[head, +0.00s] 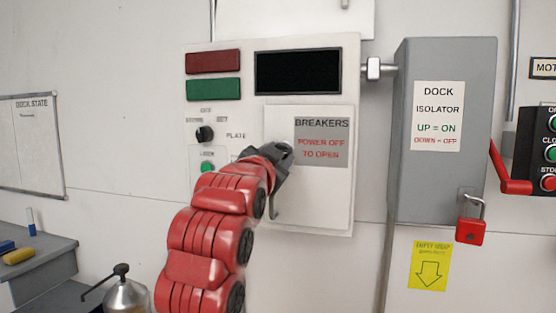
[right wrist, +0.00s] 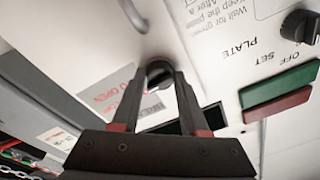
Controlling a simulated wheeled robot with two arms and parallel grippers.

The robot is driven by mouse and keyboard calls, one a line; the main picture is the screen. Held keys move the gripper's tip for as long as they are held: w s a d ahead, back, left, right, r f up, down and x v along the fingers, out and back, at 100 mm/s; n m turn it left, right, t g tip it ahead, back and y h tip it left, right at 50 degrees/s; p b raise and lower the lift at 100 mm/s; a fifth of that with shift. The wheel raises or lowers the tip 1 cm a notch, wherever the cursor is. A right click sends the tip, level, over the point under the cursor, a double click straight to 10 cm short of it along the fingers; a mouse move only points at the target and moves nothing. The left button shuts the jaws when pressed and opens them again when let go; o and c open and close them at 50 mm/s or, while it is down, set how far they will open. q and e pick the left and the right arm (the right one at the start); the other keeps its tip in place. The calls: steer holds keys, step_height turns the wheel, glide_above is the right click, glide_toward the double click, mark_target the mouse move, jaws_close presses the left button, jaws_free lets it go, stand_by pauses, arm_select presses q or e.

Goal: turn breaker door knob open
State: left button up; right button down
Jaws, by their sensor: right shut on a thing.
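The breaker door (head: 318,205) is a white panel on the right part of the white control box, with a grey label reading "BREAKERS, POWER OFF TO OPEN". It looks flush with the box. My right gripper (head: 284,150) is at the door's upper left, covering the knob in the head view. In the right wrist view, the dark round knob (right wrist: 158,70) sits between the fingertips of my right gripper (right wrist: 160,84), which is shut on it. A grey pull handle (head: 274,206) is below the gripper on the door. My left gripper is not in view.
The control box (head: 222,120) has a dark display, red and green plates, a selector knob (head: 204,133) and a green button (head: 207,167). To the right is a grey isolator box (head: 444,185) with a red lever (head: 510,180) and red padlock (head: 470,231).

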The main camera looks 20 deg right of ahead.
stand_by(0.4)
steer(key=shift+c, duration=2.2)
jaws_free()
steer(key=b+v, duration=0.1)
steer(key=v, duration=1.6)
steer(key=shift+s, duration=0.15)
steer(key=shift+a, duration=0.15)
